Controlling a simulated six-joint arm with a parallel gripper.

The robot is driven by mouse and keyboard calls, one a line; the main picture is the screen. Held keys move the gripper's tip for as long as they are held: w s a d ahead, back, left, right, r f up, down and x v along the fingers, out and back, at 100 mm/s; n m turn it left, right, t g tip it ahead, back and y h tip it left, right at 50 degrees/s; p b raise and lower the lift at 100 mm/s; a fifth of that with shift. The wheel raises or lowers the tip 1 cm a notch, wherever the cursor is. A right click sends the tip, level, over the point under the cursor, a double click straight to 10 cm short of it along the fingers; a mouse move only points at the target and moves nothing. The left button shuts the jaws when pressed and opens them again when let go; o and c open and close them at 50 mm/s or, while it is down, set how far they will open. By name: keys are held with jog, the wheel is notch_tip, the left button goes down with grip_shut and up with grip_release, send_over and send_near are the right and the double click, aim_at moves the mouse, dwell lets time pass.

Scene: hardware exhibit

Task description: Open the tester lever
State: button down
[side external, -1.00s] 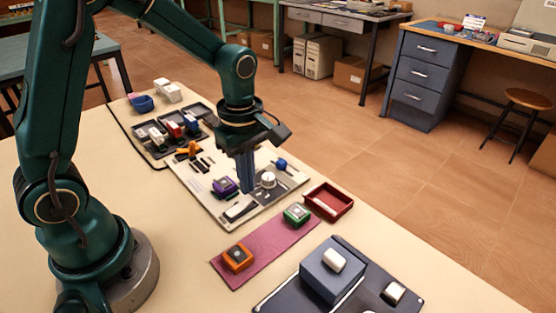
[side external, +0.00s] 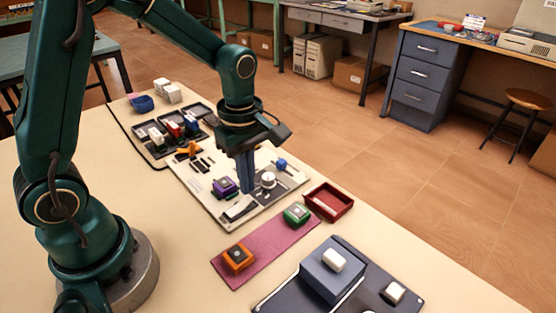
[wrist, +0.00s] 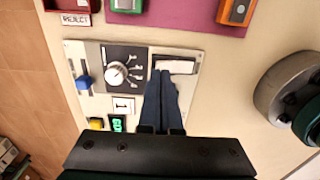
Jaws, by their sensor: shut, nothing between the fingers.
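The tester panel (side external: 262,208) is a pale board on the table, also in the wrist view (wrist: 195,95). A blue-handled part (side external: 281,163), seemingly a lever, is at its right edge; it shows at the panel's left in the wrist view (wrist: 84,83). A white dial (side external: 268,180) sits on a dark plate, also in the wrist view (wrist: 117,74).
A pink mat (side external: 262,248) holds orange (side external: 238,257) and green (side external: 297,213) blocks. A red tray (side external: 329,201) is beside it. A dark fixture (side external: 318,283) stands in front. Trays with coloured parts (side external: 172,130) and an orange part (side external: 189,148) are behind the gripper.

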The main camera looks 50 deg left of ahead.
aim_at(247, 198)
jog(key=shift+f, duration=1.1)
dwell(0.3)
jog(key=shift+r, duration=3.55)
jog(key=shift+m, duration=0.5)
jog(key=shift+s+f+m, duration=0.15)
jog(key=shift+f+m, duration=0.1)
jog(key=shift+m, duration=0.45)
jog(key=s+d+r+m+t, duration=0.1)
jog(key=s+r+m+t, duration=0.4)
jog(key=s+m, duration=0.5)
jog(key=r+m, duration=0.1)
jog(key=m, duration=0.4)
jog(key=shift+d+r+m+t, duration=0.2)
jog(key=shift+d+m+t, duration=0.1)
